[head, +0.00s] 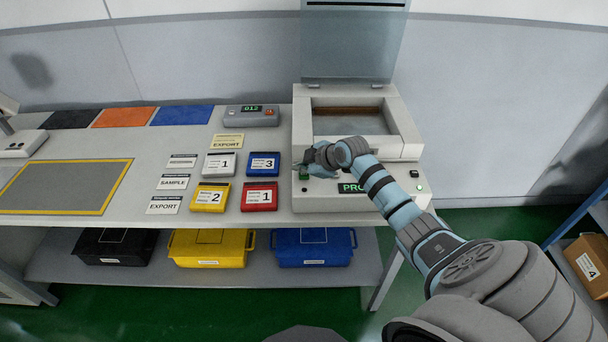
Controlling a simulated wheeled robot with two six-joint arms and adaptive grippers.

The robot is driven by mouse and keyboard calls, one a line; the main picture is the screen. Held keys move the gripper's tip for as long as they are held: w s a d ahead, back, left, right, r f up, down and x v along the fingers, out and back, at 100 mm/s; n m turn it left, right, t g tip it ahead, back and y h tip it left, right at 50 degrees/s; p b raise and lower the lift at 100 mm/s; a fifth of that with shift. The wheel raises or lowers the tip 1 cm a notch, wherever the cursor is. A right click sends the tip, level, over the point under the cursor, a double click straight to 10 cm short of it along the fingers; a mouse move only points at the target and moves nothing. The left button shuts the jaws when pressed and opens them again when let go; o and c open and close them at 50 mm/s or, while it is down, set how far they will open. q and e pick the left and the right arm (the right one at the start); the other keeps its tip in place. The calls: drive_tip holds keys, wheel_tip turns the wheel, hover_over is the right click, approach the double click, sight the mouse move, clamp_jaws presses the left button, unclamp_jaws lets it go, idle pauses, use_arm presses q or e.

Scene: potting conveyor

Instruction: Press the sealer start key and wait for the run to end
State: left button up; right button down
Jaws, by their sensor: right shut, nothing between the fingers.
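The sealer (306,130) is a pale grey machine at the right end of the table, with its see-through lid (350,45) standing raised and an open chamber. A green key (304,175) sits on the left of its front panel. A green display (352,188) on the panel reads "PRO", with the rest hidden behind my arm. My right gripper (308,164) is shut and empty, reaching across the panel with its tips just above the green key. I cannot tell whether they touch it. My left gripper is not in view.
Small boxes in white, blue, yellow (210,197) and red (259,197) stand left of the sealer, beside label cards (173,183). A grey device (236,117) reads "012". Black, yellow (208,249) and blue bins (313,248) are on the lower shelf. A cardboard box (587,262) is at far right.

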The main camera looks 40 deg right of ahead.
sight(302, 176)
drive_tip(key=shift+f+b, duration=0.3)
drive_tip(key=shift+f, duration=0.2)
idle(0.6)
drive_tip(key=shift+r, duration=0.1)
drive_tip(key=shift+r+p, duration=0.8)
drive_tip(key=shift+p, duration=0.05)
drive_tip(key=shift+r, duration=0.1)
wheel_tip(302, 176, up, 5)
drive_tip(key=p, duration=0.5)
idle(0.5)
